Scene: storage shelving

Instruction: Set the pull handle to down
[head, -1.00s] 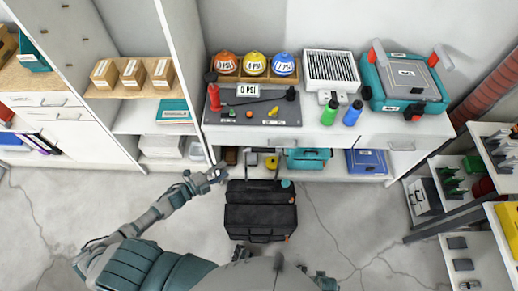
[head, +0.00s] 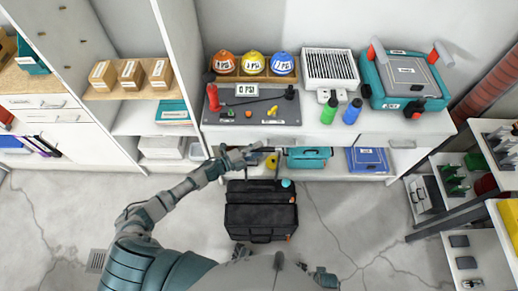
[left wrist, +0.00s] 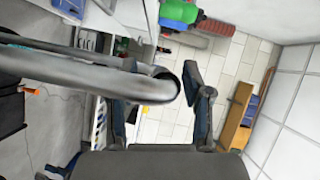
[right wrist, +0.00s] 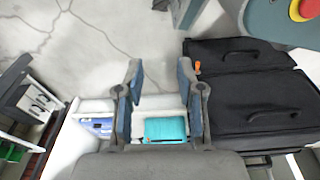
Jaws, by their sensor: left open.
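The black suitcase (head: 260,215) stands on the floor in front of the workbench. Its pull handle (head: 278,166) is raised, with the thin posts rising toward the bench edge. My left gripper (head: 252,154) is at the top of the handle and hides part of it. In the left wrist view the grey handle bar (left wrist: 100,82) runs in from the left, its curved corner between the open fingers (left wrist: 157,98). I cannot tell whether they touch. My right gripper (right wrist: 160,97) is open and empty, beside the suitcase (right wrist: 250,85) in the right wrist view.
The workbench (head: 350,127) is close beyond the handle. Its lower shelf holds a teal case (head: 307,157) and a blue box (head: 368,160). Shelving (head: 455,190) stands at the right. The floor (head: 335,225) right of the suitcase is clear.

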